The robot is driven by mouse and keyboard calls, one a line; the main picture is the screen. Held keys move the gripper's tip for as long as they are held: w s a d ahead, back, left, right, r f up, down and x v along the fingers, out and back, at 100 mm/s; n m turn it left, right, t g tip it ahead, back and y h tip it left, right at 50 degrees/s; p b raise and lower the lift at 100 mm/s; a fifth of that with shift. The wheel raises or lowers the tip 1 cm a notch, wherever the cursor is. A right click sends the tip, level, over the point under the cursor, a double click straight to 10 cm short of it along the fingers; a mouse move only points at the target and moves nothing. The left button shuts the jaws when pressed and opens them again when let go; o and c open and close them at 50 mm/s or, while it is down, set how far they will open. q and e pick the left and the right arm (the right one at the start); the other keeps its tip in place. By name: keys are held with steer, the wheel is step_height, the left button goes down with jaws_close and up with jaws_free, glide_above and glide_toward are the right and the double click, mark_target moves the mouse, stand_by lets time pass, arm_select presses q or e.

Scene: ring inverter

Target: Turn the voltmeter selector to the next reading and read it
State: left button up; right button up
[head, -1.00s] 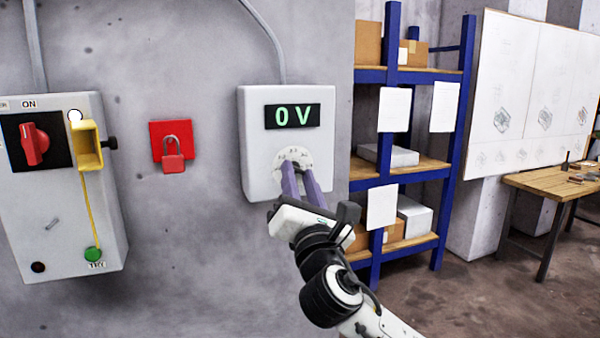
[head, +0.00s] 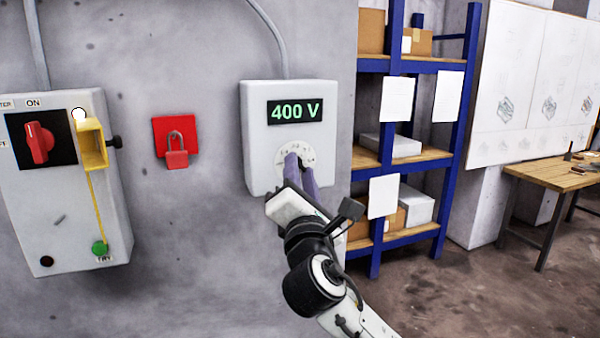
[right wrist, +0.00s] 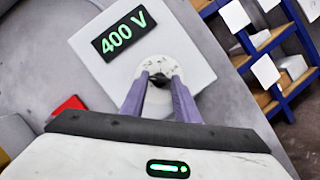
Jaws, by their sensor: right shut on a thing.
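The voltmeter (head: 255,150) is a pale box on the grey wall, and its dark display (head: 294,109) reads 400 V in green. The display also reads 400 V in the right wrist view (right wrist: 124,33). Below it is a round white selector dial (head: 308,153) with small marks that I cannot read. My right gripper (head: 302,168) is at the dial, its purple fingers shut on the small dark selector knob (right wrist: 158,79). The fingers hide part of the knob and dial. My left gripper is not in view.
Left of the voltmeter, a red padlock (head: 176,156) hangs on a red plate. Further left is a grey switch box (head: 75,215) with a red rotary switch (head: 39,143) and a yellow holder (head: 91,148). Blue shelving (head: 377,200) stands to the right.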

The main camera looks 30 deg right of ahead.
steer(key=o, duration=1)
steer(key=shift+o, duration=0.2)
steer(key=shift+s, duration=0.1)
steer(key=b+v, duration=0.1)
steer(key=v, duration=0.9)
